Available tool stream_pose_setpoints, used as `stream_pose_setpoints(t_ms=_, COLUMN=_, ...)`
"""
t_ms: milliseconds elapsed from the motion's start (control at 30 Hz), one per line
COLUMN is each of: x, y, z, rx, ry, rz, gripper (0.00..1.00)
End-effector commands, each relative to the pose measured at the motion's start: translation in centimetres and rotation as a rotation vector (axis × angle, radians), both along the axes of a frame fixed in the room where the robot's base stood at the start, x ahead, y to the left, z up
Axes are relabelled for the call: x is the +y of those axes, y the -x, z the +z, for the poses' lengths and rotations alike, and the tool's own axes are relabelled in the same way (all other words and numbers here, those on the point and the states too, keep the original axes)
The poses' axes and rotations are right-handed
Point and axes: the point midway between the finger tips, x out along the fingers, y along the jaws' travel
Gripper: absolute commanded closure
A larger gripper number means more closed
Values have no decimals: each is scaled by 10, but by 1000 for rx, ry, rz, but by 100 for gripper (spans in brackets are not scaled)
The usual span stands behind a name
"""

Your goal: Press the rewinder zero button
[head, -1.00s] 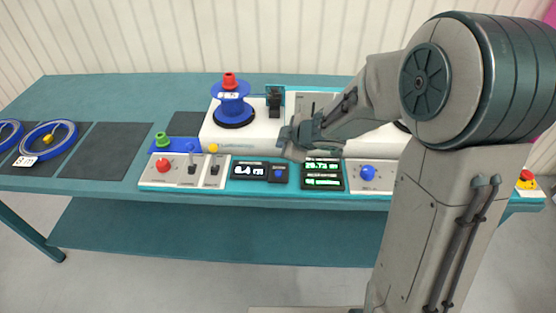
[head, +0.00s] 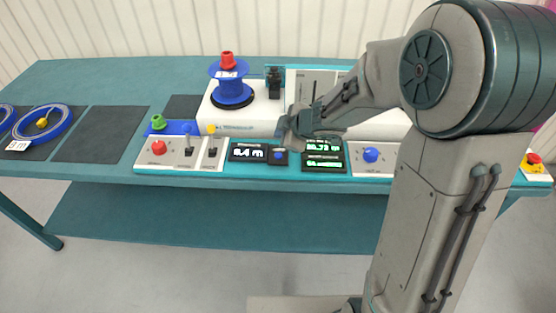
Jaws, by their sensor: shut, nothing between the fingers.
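The rewinder's length display (head: 248,152) sits on the front of the bench and reads about 6.4 m. Just right of it is a small dark box with a blue button (head: 278,155), which looks like the zero button; its label is too small to read. My gripper (head: 289,142) is shut and empty, pointing down just above and behind this button. The fingertips are small and partly merge with the gripper body, so I cannot tell the exact gap. They look apart from the button.
A green-lit display (head: 323,155) and a panel with a larger blue button (head: 370,155) lie right of it. Left is a panel with a red button (head: 159,148) and levers (head: 212,145). A blue reel (head: 232,85) stands on the white machine (head: 262,118) behind.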

Motion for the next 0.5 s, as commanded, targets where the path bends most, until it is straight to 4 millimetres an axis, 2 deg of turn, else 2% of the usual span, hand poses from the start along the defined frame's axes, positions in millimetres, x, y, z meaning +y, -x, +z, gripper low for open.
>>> stream_pose_setpoints(t_ms=33, x=0, y=0, z=-13, rx=-1, ry=0, rz=-1, gripper=100)
stream_pose_setpoints(t_ms=300, x=0, y=0, z=-43, rx=1, ry=-1, rz=-1, gripper=100)
stream_pose_setpoints(t_ms=500, x=0, y=0, z=-52, rx=0, ry=-1, rz=-1, gripper=100)
